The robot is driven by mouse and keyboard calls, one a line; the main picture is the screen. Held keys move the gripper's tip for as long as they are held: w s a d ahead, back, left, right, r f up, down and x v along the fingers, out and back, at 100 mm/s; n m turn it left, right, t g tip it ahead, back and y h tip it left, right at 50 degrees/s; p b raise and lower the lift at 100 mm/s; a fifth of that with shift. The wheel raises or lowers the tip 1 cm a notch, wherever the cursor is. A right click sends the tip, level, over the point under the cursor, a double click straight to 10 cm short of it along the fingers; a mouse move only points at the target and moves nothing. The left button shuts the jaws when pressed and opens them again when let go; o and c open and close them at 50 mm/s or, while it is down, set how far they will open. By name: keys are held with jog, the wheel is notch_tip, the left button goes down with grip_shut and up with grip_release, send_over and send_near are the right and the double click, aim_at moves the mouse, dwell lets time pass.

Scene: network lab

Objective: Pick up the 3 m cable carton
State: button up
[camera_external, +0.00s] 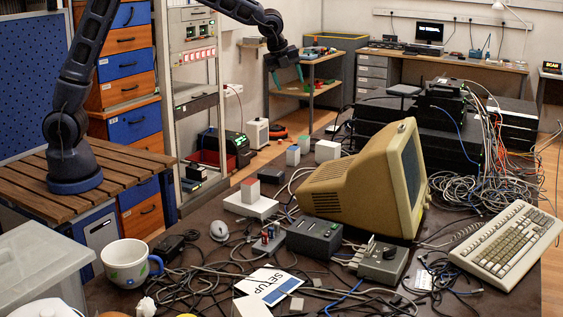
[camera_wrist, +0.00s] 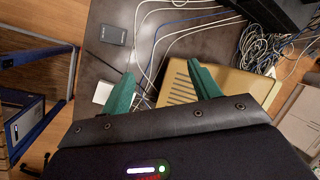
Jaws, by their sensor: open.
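I cannot tell which box is the 3 m cable carton, as no carton label is readable. Candidates on the table in the external view are a pale box with a green top (camera_external: 293,155), a plain white box (camera_external: 328,151) and a small box with a red top (camera_external: 250,190) on a flat white unit (camera_external: 240,206). My gripper (camera_external: 286,77) hangs high above the far left side of the table, its green fingers apart and empty. The fingers partly hide what lies below.
A beige monitor (camera_external: 342,192) stands mid-table, with black equipment (camera_external: 440,125) behind and a keyboard (camera_external: 507,243) at right. A mug (camera_external: 126,263), loose cables and a SETUP sheet (camera_external: 268,285) fill the front. A dark box (camera_wrist: 113,34) lies on the tabletop.

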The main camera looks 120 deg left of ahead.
jog(key=s+a+f+m+g, duration=0.1)
jog(key=a+f, duration=0.5)
jog(key=a, duration=0.3)
jog(key=s+a+f+m, duration=0.2)
jog(key=a+f, duration=0.4)
jog(key=a, duration=0.2)
jog(key=m+g, duration=0.1)
jog(key=m, duration=0.2)
send_near(304, 137)
jog(key=f, duration=0.1)
jog(key=shift+y, duration=0.3)
jog(key=shift+d+x, duration=0.1)
jog(key=shift+x, duration=2.7)
jog(key=shift+d+x, duration=0.15)
jog(key=shift+x, duration=2.7)
jog(key=shift+c, duration=0.4)
jog(key=c, duration=1.1)
